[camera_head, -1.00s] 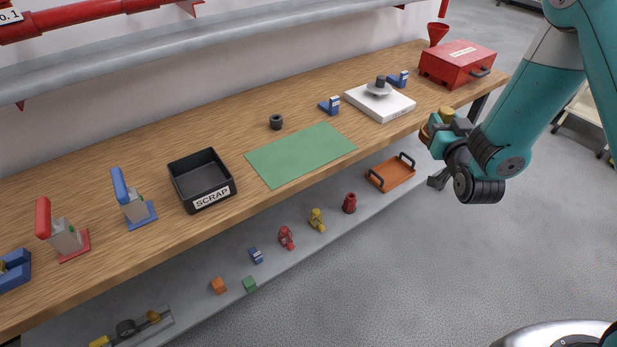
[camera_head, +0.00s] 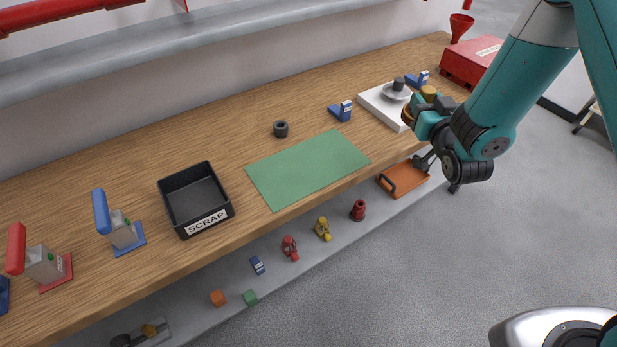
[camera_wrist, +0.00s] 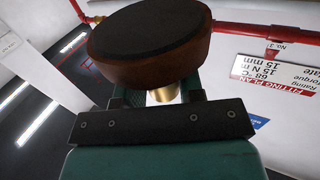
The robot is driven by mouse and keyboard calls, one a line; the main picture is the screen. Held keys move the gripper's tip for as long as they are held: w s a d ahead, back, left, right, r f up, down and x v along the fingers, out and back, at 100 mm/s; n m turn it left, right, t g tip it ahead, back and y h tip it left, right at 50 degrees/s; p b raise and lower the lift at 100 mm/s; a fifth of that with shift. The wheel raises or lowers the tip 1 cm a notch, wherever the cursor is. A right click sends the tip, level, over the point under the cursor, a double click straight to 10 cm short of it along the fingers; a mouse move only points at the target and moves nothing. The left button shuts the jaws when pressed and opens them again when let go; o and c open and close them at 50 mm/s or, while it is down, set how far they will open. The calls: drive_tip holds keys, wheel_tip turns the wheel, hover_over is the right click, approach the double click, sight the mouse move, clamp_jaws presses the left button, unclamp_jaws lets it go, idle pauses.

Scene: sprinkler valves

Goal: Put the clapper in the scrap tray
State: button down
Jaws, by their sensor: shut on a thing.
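My gripper (camera_head: 417,116) is at the right, beside the front edge of the bench near the white scale. It is shut on the clapper, a round brown disc with a dark face (camera_wrist: 150,35) and a brass stub. In the head view only a brown rim of the clapper (camera_head: 407,117) shows beside my gripper, with a brass-coloured part above; the rest is hidden. The scrap tray (camera_head: 208,222) is a black open box labelled SCRAP on the bench, left of the green mat. It looks empty. My gripper is well to its right.
The green mat (camera_head: 305,170) lies flat between tray and scale. A dark ring (camera_head: 281,129) stands behind it. The white scale (camera_head: 378,104), blue blocks and red box (camera_head: 468,65) are at right. Blue (camera_head: 119,228) and red (camera_head: 40,262) upright tools stand left of the tray.

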drive_tip(key=s+a+r+n+g+y, duration=0.1)
drive_tip(key=s+a+n+y, duration=0.1)
drive_tip(key=a, duration=0.6)
drive_tip(key=s+a+r+n+g+y+b, duration=0.1)
drive_tip(key=a+y, duration=0.2)
drive_tip(key=a, duration=0.5)
drive_tip(key=s+a+r+n+g+y, duration=0.1)
drive_tip(key=s+a+r+n+y, duration=0.1)
drive_tip(key=a, duration=0.6)
wheel_tip(320, 180, down, 20)
drive_tip(key=b, duration=1.9)
drive_tip(key=shift+d+r, duration=0.15)
drive_tip(key=shift+f+b, duration=0.25)
drive_tip(key=shift+b, duration=0.05)
drive_tip(key=c, duration=0.7)
unclamp_jaws()
drive_tip(key=shift+c, duration=0.2)
drive_tip(key=shift+r, duration=0.25)
